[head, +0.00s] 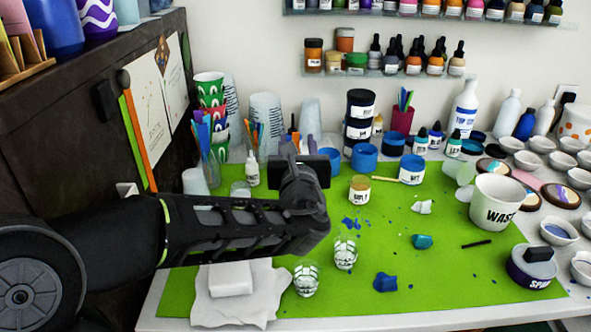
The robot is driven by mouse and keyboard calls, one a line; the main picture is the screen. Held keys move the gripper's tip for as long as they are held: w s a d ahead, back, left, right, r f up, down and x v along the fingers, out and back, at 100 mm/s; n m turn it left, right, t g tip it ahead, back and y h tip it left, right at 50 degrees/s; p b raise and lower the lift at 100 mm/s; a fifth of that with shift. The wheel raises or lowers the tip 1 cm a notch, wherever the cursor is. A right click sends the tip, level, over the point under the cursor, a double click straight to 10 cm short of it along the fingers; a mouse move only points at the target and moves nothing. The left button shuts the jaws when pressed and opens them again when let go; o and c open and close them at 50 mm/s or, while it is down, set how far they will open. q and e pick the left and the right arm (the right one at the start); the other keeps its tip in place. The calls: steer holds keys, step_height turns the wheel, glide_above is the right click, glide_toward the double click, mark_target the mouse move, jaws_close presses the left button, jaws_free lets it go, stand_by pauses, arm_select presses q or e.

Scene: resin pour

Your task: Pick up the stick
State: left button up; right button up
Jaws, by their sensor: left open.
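My left arm comes in from the left over the green mat (400,290). My left gripper (297,143) points away toward the back of the mat; its jaws are small and partly hidden by the wrist, and it is open with nothing seen in it. A short black stick (476,243) lies flat on the right part of the mat, well apart from the gripper. A thin pale stick (384,179) shows between a small jar (359,188) and a blue-and-white tub (411,169). Colored sticks (204,128) stand in a clear cup at the back left. My right gripper is not in view.
Two clear cups (345,253) stand below the wrist, near a white block (230,278) on crumpled paper. A white waste cup (497,202) and a round tub (531,268) are at the right. Blue scraps (385,282) lie on the mat. Bottles and cups crowd the back.

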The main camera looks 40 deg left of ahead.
mark_target(296, 135)
arm_select(q)
steer(key=shift+w+f, duration=0.1)
steer(key=shift+f, duration=0.1)
steer(key=shift+r, duration=0.15)
steer(key=shift+x, duration=1.25)
steer(key=shift+f+p+x, duration=0.15)
steer(key=shift+p+x, duration=0.05)
steer(key=shift+x, duration=1.1)
steer(key=shift+f+p+x, duration=0.15)
steer(key=shift+x, duration=1.15)
steer(key=shift+a, duration=0.15)
jaws_close()
